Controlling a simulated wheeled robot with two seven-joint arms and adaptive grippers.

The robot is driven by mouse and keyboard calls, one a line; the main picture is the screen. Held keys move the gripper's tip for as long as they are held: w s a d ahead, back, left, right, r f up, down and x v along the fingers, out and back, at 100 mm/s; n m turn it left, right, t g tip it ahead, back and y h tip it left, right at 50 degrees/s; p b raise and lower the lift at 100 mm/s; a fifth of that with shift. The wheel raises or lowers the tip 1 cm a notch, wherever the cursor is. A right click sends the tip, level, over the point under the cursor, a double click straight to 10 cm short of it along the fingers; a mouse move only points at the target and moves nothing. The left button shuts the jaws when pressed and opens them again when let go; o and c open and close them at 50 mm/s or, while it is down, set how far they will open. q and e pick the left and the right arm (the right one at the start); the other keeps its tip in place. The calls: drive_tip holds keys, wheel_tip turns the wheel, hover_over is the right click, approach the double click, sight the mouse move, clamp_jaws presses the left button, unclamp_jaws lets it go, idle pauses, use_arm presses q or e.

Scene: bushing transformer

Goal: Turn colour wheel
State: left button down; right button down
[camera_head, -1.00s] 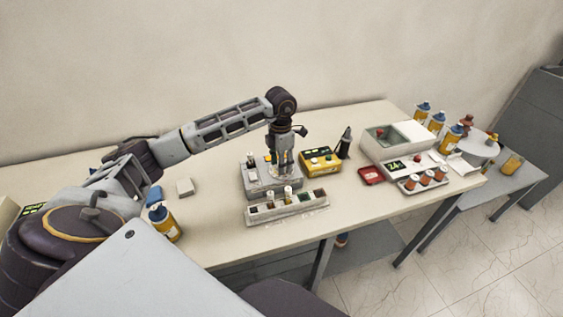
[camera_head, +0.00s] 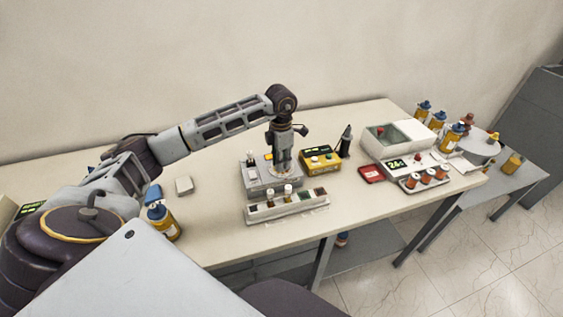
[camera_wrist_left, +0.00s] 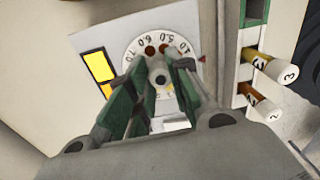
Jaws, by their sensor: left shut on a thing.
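The colour wheel (camera_wrist_left: 135,52) is a white numbered dial with coloured dots, on a grey comparator box (camera_head: 253,182) on the table. A small dark knob sits at its centre. My left gripper (camera_head: 281,171) points down onto the wheel from above. In the left wrist view, its green-padded fingers (camera_wrist_left: 163,77) are shut on the knob and hide the lower part of the dial. A yellow two-part window (camera_wrist_left: 97,67) lies left of the wheel, and a red pointer mark (camera_wrist_left: 202,58) lies right of it. My right gripper is not in view.
A yellow meter (camera_head: 320,161) and a black pen-like tool (camera_head: 345,142) stand to the right. An orange bottle (camera_head: 163,222) stands at the left.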

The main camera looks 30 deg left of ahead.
use_arm(q)
drive_tip(key=shift+m+b, duration=0.7)
drive_tip(key=shift+m, duration=0.6)
drive_tip(key=shift+m+b, duration=0.9)
drive_tip(key=shift+m, duration=0.9)
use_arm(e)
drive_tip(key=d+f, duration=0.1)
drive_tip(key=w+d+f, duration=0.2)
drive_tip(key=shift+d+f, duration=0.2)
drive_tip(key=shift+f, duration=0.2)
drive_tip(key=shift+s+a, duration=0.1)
